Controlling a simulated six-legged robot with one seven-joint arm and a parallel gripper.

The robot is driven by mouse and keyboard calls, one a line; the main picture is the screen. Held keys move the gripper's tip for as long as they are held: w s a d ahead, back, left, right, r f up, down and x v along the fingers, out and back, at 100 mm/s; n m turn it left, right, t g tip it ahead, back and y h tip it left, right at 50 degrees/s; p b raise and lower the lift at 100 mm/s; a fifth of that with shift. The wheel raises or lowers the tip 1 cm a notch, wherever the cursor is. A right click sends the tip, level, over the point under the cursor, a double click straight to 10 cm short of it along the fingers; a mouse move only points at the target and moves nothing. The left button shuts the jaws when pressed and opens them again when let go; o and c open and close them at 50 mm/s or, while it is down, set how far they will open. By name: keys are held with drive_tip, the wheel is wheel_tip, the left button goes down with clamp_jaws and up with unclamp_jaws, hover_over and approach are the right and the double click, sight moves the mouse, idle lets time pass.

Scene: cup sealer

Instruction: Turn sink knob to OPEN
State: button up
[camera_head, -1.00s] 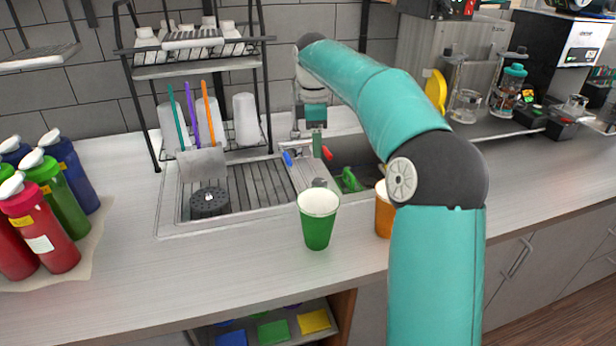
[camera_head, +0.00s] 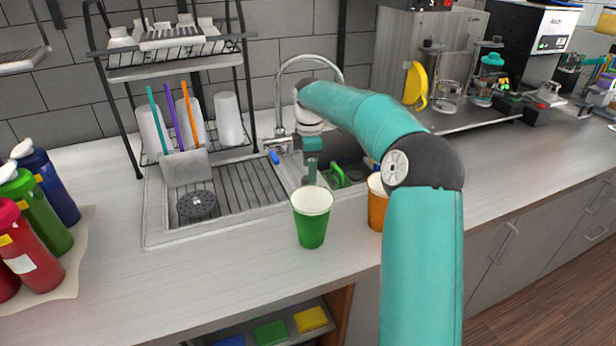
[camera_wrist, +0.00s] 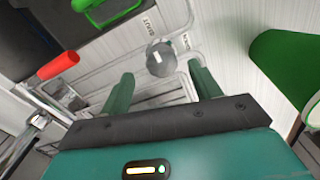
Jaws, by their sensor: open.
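The sink knob (camera_wrist: 160,59) is a small round grey knob with a pale mark. It is on the sink's rim in the wrist view, with small printed labels near it. My gripper (camera_wrist: 160,72) is open, with its two green fingers apart. The knob shows between and just beyond the fingertips, with nothing held. In the head view my gripper (camera_head: 311,170) points down at the sink's front right, just behind the green cup (camera_head: 312,218). The knob is hidden there by the gripper and cup.
The green cup also stands close at the right in the wrist view (camera_wrist: 285,65). An orange cup (camera_head: 377,205) is beside my arm. The faucet (camera_head: 281,100) rises behind the gripper. Its red handle (camera_wrist: 58,66) is left of the fingers. A green object (camera_head: 338,175) lies in the basin.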

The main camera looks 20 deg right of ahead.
wheel_tip(320, 180, down, 4)
drive_tip(key=shift+r, duration=0.25)
drive_tip(key=shift+s+a, duration=0.1)
drive_tip(key=shift+s, duration=0.15)
drive_tip(key=shift+w+f, duration=0.15)
drive_tip(key=shift+w, duration=0.05)
drive_tip(key=shift+s, duration=0.15)
drive_tip(key=c, duration=1)
